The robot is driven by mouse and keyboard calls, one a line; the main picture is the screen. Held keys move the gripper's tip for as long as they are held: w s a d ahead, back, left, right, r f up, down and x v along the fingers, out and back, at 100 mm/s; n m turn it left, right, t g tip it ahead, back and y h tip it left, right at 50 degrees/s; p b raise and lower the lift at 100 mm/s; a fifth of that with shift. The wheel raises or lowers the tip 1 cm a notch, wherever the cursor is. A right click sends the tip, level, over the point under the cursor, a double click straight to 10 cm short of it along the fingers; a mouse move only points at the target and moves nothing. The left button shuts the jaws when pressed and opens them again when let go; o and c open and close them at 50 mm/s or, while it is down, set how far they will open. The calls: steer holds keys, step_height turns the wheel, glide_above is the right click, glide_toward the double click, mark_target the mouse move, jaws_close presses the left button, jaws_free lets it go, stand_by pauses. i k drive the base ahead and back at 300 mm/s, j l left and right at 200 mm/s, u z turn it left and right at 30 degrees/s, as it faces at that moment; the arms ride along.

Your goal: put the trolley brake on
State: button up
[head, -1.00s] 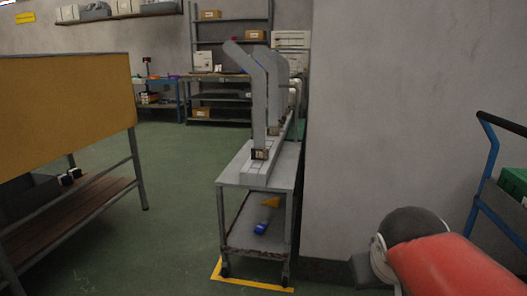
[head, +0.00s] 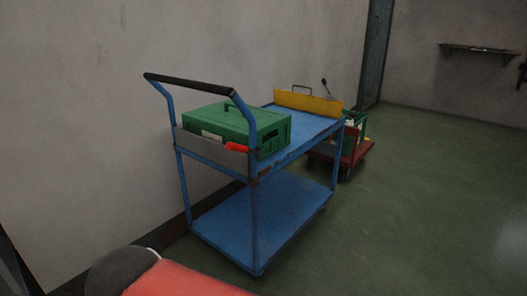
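A blue two-shelf trolley (head: 255,221) with a black push handle (head: 189,82) stands beside the grey wall in the head view. A short red-orange piece (head: 238,147) sticks out at its handle end, by the grey end panel (head: 208,147); I cannot tell for sure whether it is the brake lever or how it is set. The trolley's wheels are mostly hidden or too dark to make out. My gripper is out of view; only a red and dark part of my own body shows at the bottom edge.
A green lidded box (head: 232,126) and a yellow board (head: 308,103) are on the trolley's top. Behind it stands a low red cart (head: 357,157) with green things on it. The wall is close on the left. Green floor (head: 430,200) is clear on the right.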

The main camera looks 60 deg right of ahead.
mark_target(259, 153)
steer(key=k+z, duration=0.1)
steer(key=z, duration=1.75)
